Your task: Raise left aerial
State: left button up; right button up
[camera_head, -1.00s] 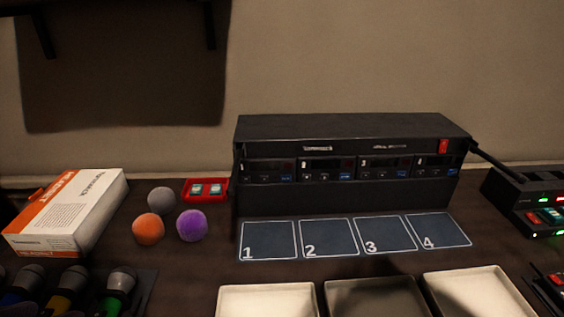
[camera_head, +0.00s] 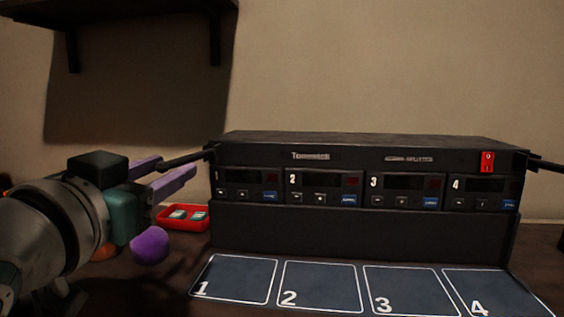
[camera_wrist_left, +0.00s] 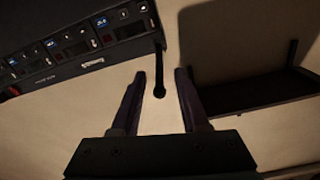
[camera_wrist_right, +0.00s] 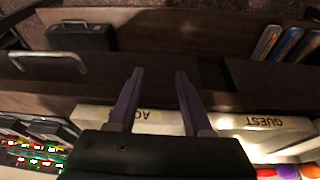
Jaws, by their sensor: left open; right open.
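The black receiver unit (camera_head: 365,222) stands against the wall, with several numbered bays. The left aerial (camera_head: 185,161) is a thin black rod at its left end, lying nearly level and pointing out to the left. My left gripper (camera_head: 178,168) is open, its two purple fingers either side of the aerial's outer part. In the left wrist view, the aerial (camera_wrist_left: 159,72) ends in a rounded tip between the open fingers, with gaps on both sides; contact is not visible. My right gripper (camera_wrist_right: 159,72) is open and empty in the right wrist view, away from the unit.
A right aerial (camera_head: 545,165) sticks out at the unit's other end. A purple ball (camera_head: 150,245) and a red tray (camera_head: 183,224) lie below my left gripper. A dark shelf (camera_head: 150,15) hangs above. Numbered mats (camera_head: 320,285) lie in front. A drawer handle (camera_wrist_right: 48,55) shows near my right gripper.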

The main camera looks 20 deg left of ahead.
aim_at(188, 160)
pick_arm(q)
jog(key=x, duration=0.6)
jog(key=shift+s, duration=0.1)
jog(key=shift+c, duration=0.3)
grip_shut()
dwell(0.9)
